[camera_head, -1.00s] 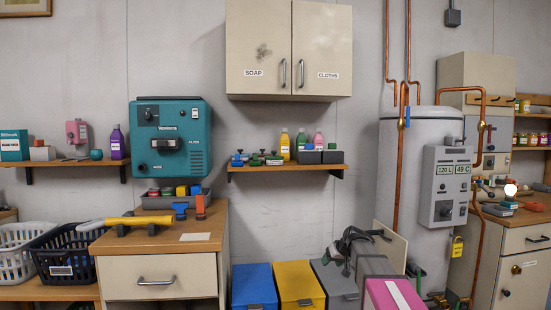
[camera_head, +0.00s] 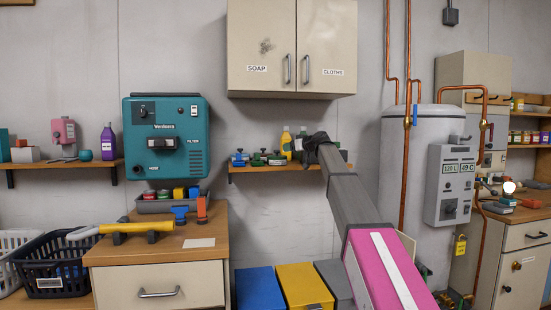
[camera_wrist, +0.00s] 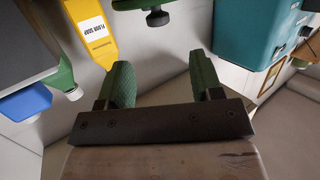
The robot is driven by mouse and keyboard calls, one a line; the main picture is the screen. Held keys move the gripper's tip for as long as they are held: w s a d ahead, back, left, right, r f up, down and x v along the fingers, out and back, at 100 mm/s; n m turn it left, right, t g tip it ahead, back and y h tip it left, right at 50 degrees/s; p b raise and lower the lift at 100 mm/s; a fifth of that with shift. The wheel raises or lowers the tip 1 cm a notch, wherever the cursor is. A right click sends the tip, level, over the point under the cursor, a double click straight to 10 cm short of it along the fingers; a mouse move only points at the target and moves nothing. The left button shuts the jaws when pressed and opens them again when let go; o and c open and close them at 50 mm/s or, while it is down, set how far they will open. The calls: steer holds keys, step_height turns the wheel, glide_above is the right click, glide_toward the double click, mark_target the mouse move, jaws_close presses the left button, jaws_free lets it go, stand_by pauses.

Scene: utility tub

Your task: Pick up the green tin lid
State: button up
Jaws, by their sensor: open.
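I cannot pick out the green tin lid with certainty. Small round tins or lids in several colours, some greenish, sit in a grey tray (camera_head: 165,206) under the teal machine, too small to read. My gripper (camera_wrist: 163,76) is open and empty, its two green textured fingers apart in the wrist view. A green item with a dark round knob (camera_wrist: 157,17) shows at the top of the wrist view, beyond the fingers.
A yellow floor soap bottle (camera_wrist: 91,32) appears upside down near the left finger in the wrist view. The teal machine (camera_head: 166,137) hangs left of the shelf. The wall cupboard (camera_head: 291,46) is above it. The wooden counter (camera_head: 200,243) is partly clear.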

mark_target(277, 154)
steer(key=x, duration=1)
steer(key=shift+w+f, duration=0.15)
steer(key=shift+f, duration=0.1)
steer(key=c, duration=1)
